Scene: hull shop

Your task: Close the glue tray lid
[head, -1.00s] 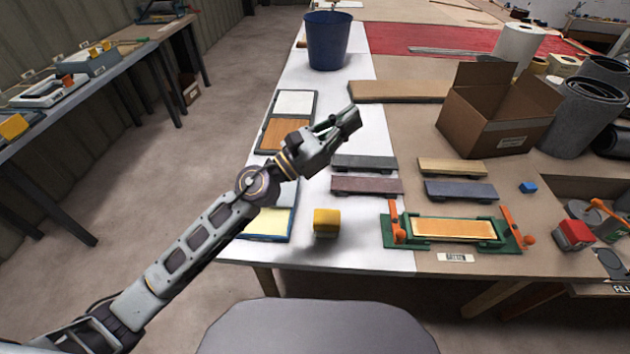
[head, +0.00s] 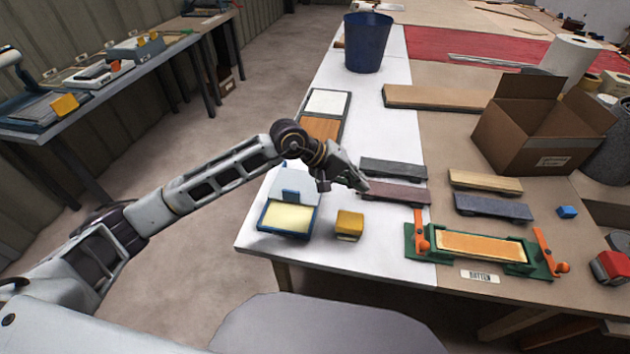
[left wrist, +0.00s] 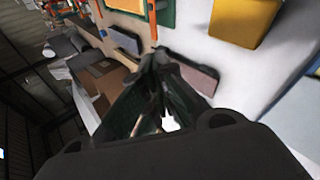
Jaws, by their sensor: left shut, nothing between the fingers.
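The glue tray (head: 285,235) is a blue box with a cream filling, near the front left corner of the white bench part. Its pale blue-grey lid (head: 305,187) stands open at the tray's back edge, with a small blue handle (head: 290,197). My left gripper (head: 361,186) is shut and empty, right of the lid and beside the mauve bar, apart from the lid. In the left wrist view the shut fingers (left wrist: 158,62) are dark, and a pale blue surface, seemingly the lid (left wrist: 292,112), is at the right. My right gripper is out of view.
A yellow block (head: 349,225) stands just right of the tray. A mauve bar (head: 397,193) and a dark grey bar (head: 393,169) lie near my gripper. A green clamp fixture (head: 415,246) is further right. A two-panel board (head: 321,127) lies behind the lid.

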